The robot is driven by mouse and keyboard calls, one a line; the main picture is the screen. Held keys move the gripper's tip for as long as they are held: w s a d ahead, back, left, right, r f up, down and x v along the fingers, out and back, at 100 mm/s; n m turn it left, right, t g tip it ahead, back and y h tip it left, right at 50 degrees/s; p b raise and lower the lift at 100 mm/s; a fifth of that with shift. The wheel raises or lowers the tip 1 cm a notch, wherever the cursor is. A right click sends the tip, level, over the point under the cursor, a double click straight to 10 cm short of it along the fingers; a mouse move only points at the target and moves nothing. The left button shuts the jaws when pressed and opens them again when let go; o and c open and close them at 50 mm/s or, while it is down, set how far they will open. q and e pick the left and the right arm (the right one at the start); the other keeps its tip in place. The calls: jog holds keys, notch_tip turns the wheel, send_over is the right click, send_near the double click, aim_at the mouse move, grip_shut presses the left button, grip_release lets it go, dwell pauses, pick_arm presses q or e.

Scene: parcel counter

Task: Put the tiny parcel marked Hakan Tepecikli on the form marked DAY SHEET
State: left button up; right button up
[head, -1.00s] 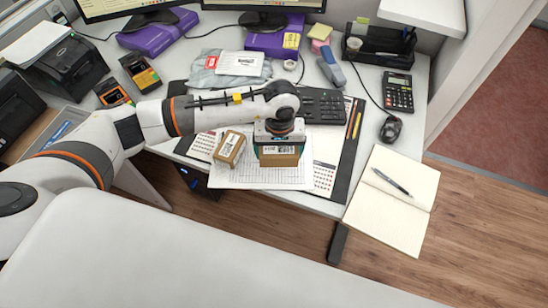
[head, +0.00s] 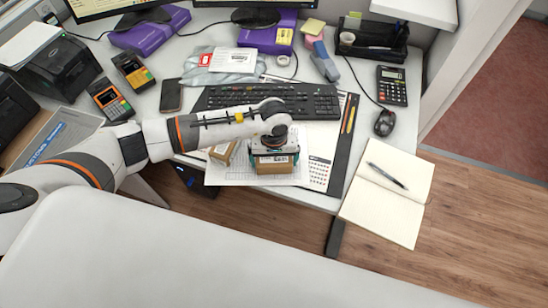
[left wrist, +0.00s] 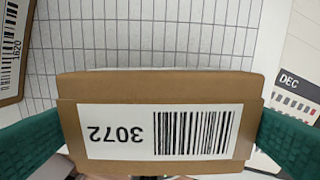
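My left gripper (head: 275,155) has its green fingers against both ends of a small brown parcel (head: 274,166). In the left wrist view this parcel (left wrist: 160,85) shows a white label with a barcode and the number 3072; no name is readable. It is over a white gridded form (head: 222,178), which fills the background of the left wrist view (left wrist: 190,35); I cannot tell whether the parcel touches it. The form's title cannot be read. A second brown parcel (head: 222,151), marked 1620 in the left wrist view (left wrist: 10,50), is left of the held one. My right gripper is out of view.
A calendar sheet (head: 319,174) lies right of the form; the left wrist view shows its DEC heading (left wrist: 289,80). Behind are a keyboard (head: 315,100), a phone (head: 171,95) and two card terminals. A mouse (head: 384,122) and an open notebook (head: 384,200) lie to the right.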

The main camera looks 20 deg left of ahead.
pick_arm(q)
jog(key=shift+r, duration=0.15)
jog(key=shift+r+p, duration=0.2)
jog(key=shift+p, duration=0.15)
notch_tip(320, 180, up, 12)
jog(key=b, duration=0.2)
jog(key=shift+f, duration=0.15)
